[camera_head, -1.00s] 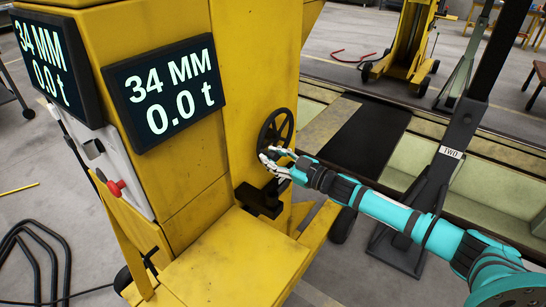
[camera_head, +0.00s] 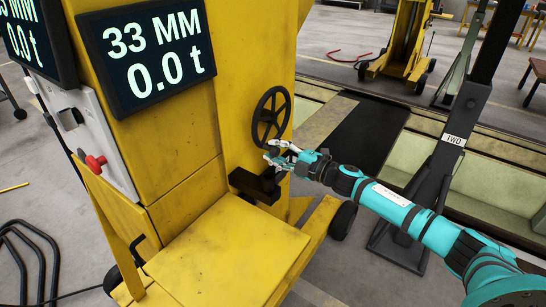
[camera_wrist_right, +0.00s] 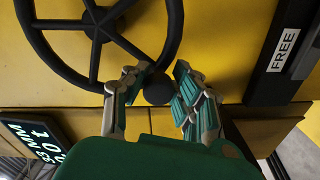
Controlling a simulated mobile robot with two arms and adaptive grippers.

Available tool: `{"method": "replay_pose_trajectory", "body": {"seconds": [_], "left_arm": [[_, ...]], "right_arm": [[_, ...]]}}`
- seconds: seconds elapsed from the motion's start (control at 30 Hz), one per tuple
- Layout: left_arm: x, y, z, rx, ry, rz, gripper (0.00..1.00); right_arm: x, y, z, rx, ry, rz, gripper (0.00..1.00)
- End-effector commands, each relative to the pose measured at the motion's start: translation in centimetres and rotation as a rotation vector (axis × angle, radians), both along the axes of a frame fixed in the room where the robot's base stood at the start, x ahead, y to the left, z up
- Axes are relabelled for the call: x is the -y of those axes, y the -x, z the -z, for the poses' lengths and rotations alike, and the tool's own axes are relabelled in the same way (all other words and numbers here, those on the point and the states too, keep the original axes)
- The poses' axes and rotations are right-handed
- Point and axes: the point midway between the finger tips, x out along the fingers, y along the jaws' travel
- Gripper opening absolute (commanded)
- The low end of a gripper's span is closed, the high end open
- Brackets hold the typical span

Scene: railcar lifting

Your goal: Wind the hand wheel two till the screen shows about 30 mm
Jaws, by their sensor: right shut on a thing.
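The black spoked hand wheel (camera_head: 268,116) is on the side of the yellow lifting jack. The screen (camera_head: 148,54) on the jack reads 33 MM and 0.0 t. My right gripper (camera_head: 275,153) is at the bottom of the wheel. In the right wrist view, the wheel (camera_wrist_right: 97,28) fills the top left and my right gripper (camera_wrist_right: 162,82) is shut on its round dark knob (camera_wrist_right: 158,91), one finger on each side. My left gripper is not in view.
A second screen (camera_head: 20,35) is at the far left, partly cut off. A black block (camera_head: 254,186) juts out below the wheel. A dark post labelled TWO (camera_head: 454,140) stands at right, behind my right arm. A black bar in the wrist view carries a FREE label (camera_wrist_right: 285,48).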

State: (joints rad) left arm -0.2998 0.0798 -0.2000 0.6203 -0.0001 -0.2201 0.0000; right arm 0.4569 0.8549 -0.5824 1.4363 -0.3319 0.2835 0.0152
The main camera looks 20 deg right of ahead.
Motion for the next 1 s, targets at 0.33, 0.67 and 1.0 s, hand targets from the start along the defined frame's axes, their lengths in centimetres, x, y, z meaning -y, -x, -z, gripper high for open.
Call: {"method": "replay_pose_trajectory", "body": {"seconds": [0.33,0.67,1.0], "left_arm": [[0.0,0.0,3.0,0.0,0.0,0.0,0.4],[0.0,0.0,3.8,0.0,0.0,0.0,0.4],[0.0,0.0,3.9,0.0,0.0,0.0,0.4]], "right_arm": [[1.5,-0.9,1.5,0.124,0.214,0.0,0.0],[2.3,-1.3,1.6,0.176,0.307,-0.001,0.0],[2.3,-1.3,1.6,0.182,0.32,-0.001,0.0]]}}
